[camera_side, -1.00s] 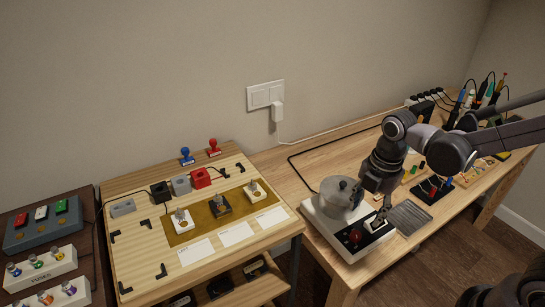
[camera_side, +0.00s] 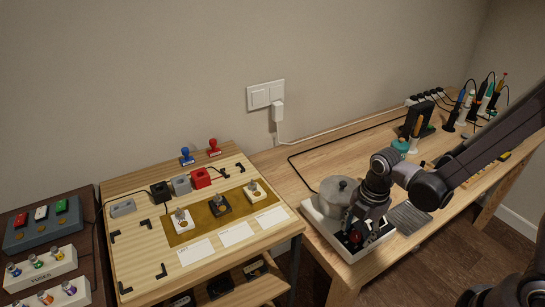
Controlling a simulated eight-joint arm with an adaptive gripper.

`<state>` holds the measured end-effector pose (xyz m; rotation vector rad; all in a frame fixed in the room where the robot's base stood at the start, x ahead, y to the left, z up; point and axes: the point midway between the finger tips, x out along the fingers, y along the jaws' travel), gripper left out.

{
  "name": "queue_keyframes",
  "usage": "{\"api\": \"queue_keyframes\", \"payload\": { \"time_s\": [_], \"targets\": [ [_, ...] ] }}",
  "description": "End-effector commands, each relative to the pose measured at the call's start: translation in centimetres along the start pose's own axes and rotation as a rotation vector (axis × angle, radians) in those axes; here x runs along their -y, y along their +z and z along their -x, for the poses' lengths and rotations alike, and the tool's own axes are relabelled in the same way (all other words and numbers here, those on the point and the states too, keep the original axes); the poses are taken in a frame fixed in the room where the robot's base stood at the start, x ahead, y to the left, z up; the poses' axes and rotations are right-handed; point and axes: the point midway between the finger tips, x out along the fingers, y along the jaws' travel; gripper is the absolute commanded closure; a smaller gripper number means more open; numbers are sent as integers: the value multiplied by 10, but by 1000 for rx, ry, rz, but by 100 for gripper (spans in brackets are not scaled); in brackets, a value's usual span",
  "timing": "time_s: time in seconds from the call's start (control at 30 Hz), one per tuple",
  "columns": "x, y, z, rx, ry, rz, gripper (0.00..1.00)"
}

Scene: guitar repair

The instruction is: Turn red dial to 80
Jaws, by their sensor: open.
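The red dial (camera_side: 355,237) is on the front face of a white device (camera_side: 330,239) at the front of the right workbench. A lidded grey metal pot (camera_side: 336,193) sits on the same device. My gripper (camera_side: 362,231) is open and points down at the dial from above and slightly right. Its fingers are close around or beside the dial and partly cover it. I cannot tell whether they touch it. The dial's number markings are too small to read.
A grey ribbed pad (camera_side: 410,218) lies right of the device. A black cable (camera_side: 292,158) runs along the back of the bench. Tools stand in holders (camera_side: 463,117) at the far right. A wooden board (camera_side: 140,234) with stamps and small boxes is to the left.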

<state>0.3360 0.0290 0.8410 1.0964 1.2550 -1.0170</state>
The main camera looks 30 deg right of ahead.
Motion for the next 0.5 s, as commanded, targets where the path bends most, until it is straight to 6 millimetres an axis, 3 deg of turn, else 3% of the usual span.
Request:
{"api": "queue_keyframes", "payload": {
  "time_s": [0.2,0.37,0.5],
  "targets": [
    [0,0,0,0,0,0,53],
    [0,0,0,0,0,0,99],
    [0,0,0,0,0,0,100]
  ]
}}
